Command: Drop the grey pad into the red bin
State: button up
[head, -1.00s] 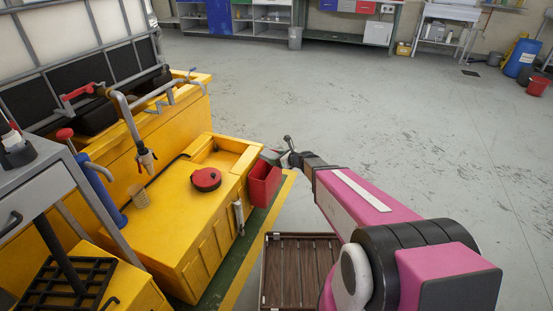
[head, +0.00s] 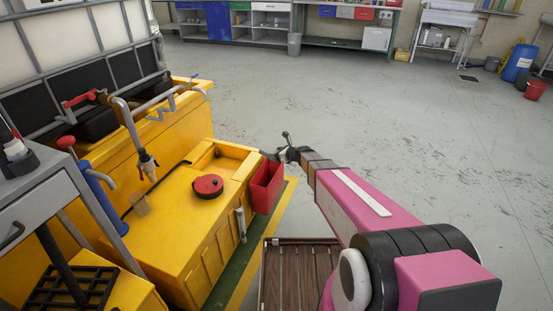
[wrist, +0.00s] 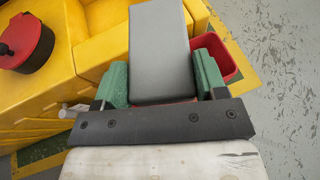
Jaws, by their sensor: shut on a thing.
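The grey pad (wrist: 160,50) is held flat between the two green fingers of my gripper (wrist: 161,78) in the wrist view. The red bin (head: 267,189) hangs at the right side of the yellow tank in the head view. In the wrist view the bin (wrist: 226,60) shows to the right of the pad and partly beneath it; the pad hides much of its opening. In the head view my gripper (head: 280,154) is just above the bin's upper right edge, small and partly hidden by my arm.
The yellow tank (head: 185,235) carries a red round cap (head: 207,186). A grey cart (head: 40,195) stands at the left. A brown slatted crate (head: 300,275) lies below my arm. The grey floor to the right is open.

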notch_tip(320, 180, down, 6)
jog(key=shift+r, duration=0.1)
dwell(0.4)
jog(key=o, duration=1)
jog(key=shift+o, duration=0.2)
jog(key=shift+s+d, duration=0.1)
jog(key=v, duration=1)
jog(key=shift+s+d+r, duration=0.15)
jog(key=shift+s+d, duration=0.05)
jog(key=shift+s, duration=0.05)
